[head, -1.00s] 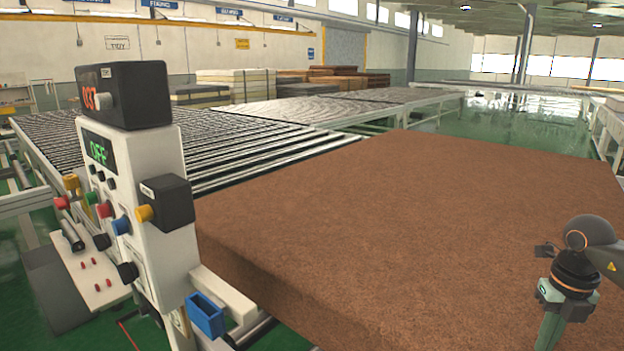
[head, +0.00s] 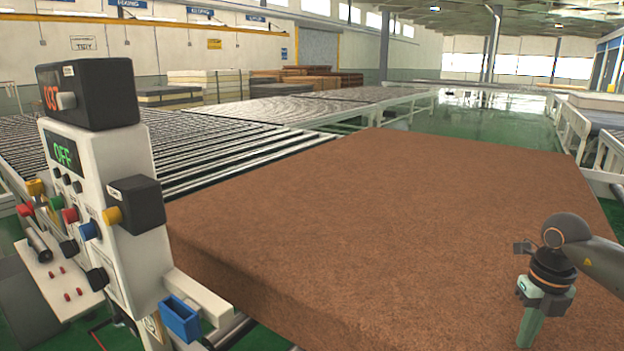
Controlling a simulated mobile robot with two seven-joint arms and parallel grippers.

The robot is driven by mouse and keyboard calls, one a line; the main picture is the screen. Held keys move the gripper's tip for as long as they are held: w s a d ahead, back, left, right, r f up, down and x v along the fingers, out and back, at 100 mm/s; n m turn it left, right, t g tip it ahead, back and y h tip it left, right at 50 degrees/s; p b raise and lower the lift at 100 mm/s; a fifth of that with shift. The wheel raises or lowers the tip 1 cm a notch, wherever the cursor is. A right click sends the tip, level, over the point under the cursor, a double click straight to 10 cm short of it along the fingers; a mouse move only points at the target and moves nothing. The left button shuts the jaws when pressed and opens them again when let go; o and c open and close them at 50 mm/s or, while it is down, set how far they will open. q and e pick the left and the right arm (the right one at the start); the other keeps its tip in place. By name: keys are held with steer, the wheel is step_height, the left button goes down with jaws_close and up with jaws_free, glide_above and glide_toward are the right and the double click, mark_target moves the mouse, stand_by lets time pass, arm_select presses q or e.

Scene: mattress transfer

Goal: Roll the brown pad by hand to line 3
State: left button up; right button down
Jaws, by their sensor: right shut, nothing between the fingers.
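The brown pad (head: 400,210) is a large, thick, flat slab that fills the middle and right of the head view. Its far left side borders a roller conveyor (head: 235,150). My right gripper (head: 530,330) hangs down at the lower right, over the pad's near right part. It is shut with nothing in it. Its tips are close to the bottom edge of the view, and I cannot tell whether they touch the pad. My left gripper is not in view. No marking for line 3 is readable.
A white control panel (head: 125,225) with coloured buttons stands at the left, its displays reading "OFF" and partly "03". A blue holder (head: 180,319) sits low beside it. Stacked pads (head: 310,78) lie at the back. Green floor (head: 480,118) is open beyond the pad.

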steer(key=shift+s+d+f, duration=0.15)
steer(key=shift+s+d, duration=1.15)
steer(key=shift+d, duration=0.2)
steer(key=shift+s+d+f, duration=0.15)
steer(key=shift+s+d, duration=1.15)
steer(key=shift+d, duration=0.15)
steer(key=shift+a, duration=0.1)
steer(key=shift+s+d+b, duration=0.15)
steer(key=shift+s+d, duration=0.4)
steer(key=shift+d, duration=0.15)
steer(key=shift+s+d+b, duration=0.15)
steer(key=shift+s+d, duration=0.35)
steer(key=shift+d, duration=0.2)
steer(key=shift+s+d+b, duration=0.5)
steer(key=shift+s+d, duration=1.8)
steer(key=shift+d, duration=0.3)
steer(key=shift+s+d, duration=0.1)
steer(key=s+d+b, duration=0.1)
steer(key=s+d, duration=0.5)
steer(key=d, duration=0.2)
steer(key=shift+s+b, duration=0.3)
steer(key=shift+b, duration=0.1)
steer(key=shift+w+a, duration=0.1)
steer(key=shift+a, duration=0.1)
